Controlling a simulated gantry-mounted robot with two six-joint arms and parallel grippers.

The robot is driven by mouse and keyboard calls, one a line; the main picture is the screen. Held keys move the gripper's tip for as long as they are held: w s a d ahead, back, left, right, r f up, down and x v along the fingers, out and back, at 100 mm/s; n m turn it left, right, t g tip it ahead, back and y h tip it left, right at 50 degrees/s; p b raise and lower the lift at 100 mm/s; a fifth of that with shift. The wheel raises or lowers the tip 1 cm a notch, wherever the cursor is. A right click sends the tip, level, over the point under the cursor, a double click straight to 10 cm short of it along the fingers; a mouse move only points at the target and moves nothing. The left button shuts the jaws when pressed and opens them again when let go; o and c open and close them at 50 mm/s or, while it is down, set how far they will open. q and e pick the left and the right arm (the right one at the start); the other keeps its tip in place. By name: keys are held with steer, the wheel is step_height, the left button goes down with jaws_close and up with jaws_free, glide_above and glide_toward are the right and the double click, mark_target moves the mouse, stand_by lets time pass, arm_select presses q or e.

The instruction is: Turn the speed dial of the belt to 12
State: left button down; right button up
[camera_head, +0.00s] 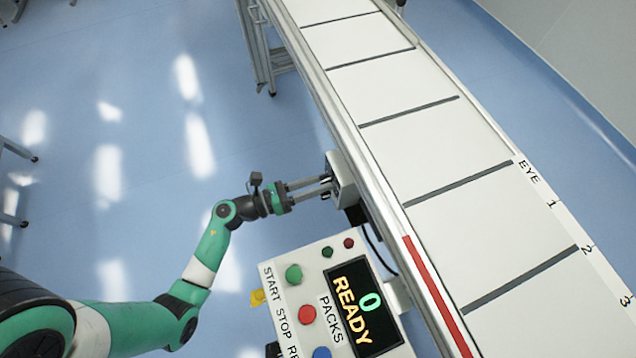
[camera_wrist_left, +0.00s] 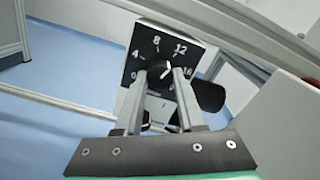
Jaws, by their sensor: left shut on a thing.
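The speed dial is a black knob (camera_wrist_left: 159,69) on a dark scale plate in the left wrist view, with 0, 4, 8, 12 and 16 around it. A short white mark on the knob points up and right, roughly toward the 12 to 16 side; the exact value is hard to tell. My left gripper (camera_wrist_left: 158,78) is shut on the knob, one finger on each side. In the head view, my left gripper (camera_head: 328,187) reaches the dial's grey box (camera_head: 343,179) on the belt's side; the knob's face is hidden there. My right gripper is out of view.
The white belt (camera_head: 440,145) with dark cross bars runs beside the box. A black cylinder (camera_wrist_left: 208,96) sits right of the dial. Blue floor lies open at left.

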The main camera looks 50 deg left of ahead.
arm_select(q)
steer(key=shift+m, duration=0.5)
steer(key=c, duration=0.5)
jaws_free()
steer(key=shift+s, duration=0.1)
steer(key=p+v, duration=0.2)
steer(key=v, duration=0.9)
steer(key=shift+s, duration=0.25)
